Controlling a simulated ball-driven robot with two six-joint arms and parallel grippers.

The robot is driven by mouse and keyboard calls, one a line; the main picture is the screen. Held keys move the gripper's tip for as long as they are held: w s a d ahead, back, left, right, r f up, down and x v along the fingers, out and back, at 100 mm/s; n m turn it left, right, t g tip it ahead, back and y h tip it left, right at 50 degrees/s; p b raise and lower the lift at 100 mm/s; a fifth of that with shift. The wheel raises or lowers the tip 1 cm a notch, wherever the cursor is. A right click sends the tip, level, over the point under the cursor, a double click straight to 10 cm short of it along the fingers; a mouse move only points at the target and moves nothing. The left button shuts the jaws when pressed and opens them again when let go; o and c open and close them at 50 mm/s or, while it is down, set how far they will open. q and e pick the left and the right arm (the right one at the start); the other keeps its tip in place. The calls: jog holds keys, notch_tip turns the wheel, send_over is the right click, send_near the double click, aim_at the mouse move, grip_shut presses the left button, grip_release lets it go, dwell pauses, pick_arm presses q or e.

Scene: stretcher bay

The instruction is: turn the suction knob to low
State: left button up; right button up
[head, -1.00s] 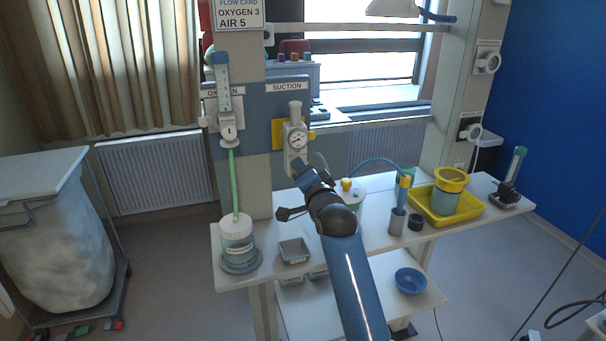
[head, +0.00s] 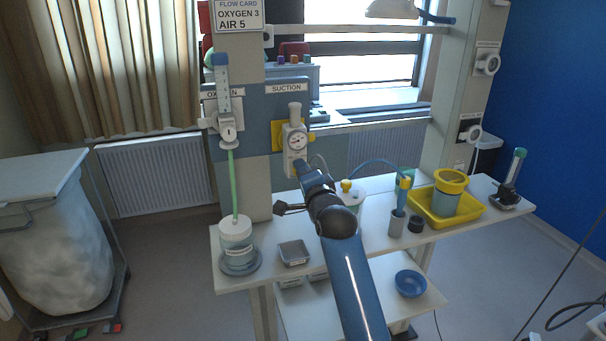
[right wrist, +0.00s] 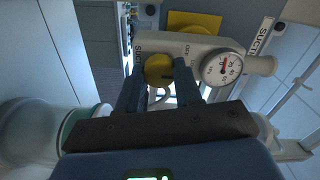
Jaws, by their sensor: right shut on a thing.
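The suction unit (head: 296,138) is a pale body with a round gauge under the SUCTION label (head: 286,88). The gauge (right wrist: 222,68) has a red needle. My right gripper (right wrist: 158,88) is shut on the knob, one dark finger on each side. In the head view my right gripper (head: 301,166) is at the unit's lower end and hides the knob. My left gripper is out of view.
A white shelf below holds an oxygen humidifier bottle (head: 236,236), a metal tray (head: 294,252), a yellow tray (head: 474,211) with a jar, and a grey cup (head: 397,222). The oxygen flowmeter (head: 226,110) hangs left of the suction unit. A blue bowl (head: 411,283) sits on the lower shelf.

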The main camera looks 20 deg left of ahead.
jog(key=o, duration=1)
jog(key=shift+o, duration=0.2)
jog(key=shift+s, duration=0.15)
jog(key=b+v, duration=0.2)
jog(key=v, duration=0.8)
jog(key=shift+s+d+b, duration=0.2)
jog(key=shift+d+b, duration=0.05)
jog(key=shift+b, duration=0.05)
